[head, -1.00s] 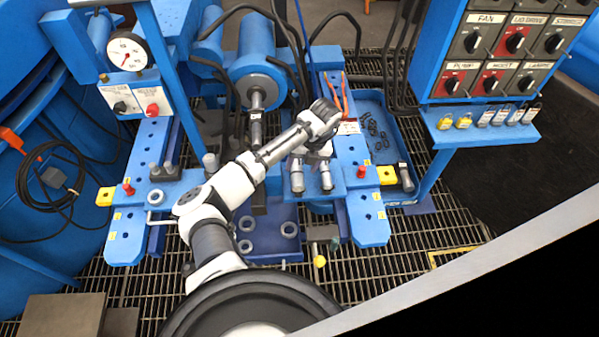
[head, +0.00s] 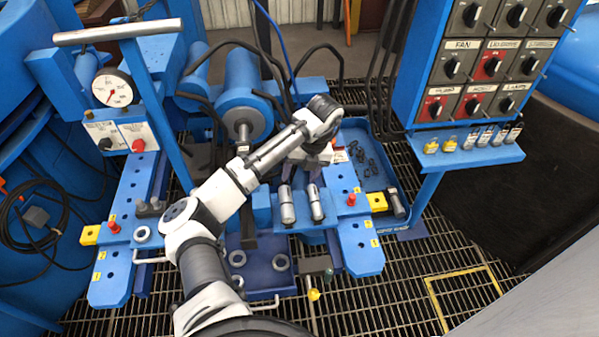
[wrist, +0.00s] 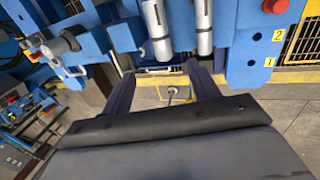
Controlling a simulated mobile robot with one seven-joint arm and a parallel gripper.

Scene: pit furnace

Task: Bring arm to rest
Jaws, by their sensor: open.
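My arm, white and dark grey, reaches from the bottom of the head view up and to the right over the blue machine. My gripper (head: 318,155) is at its end, small and partly hidden by the wrist, just beyond two silver cylinders (head: 287,206) standing on a blue block. In the wrist view, the dark fingers of my gripper (wrist: 163,88) are spread apart with nothing between them. The two silver cylinders also show in the wrist view (wrist: 157,30), above the fingers and apart from them.
A control panel (head: 485,60) with several knobs stands at the right, above a blue shelf (head: 466,153) holding padlocks. A blue tray (head: 352,140) with chain lies behind the machine. A pressure gauge (head: 113,88) and blue post are at left. Open grating (head: 390,300) lies front right.

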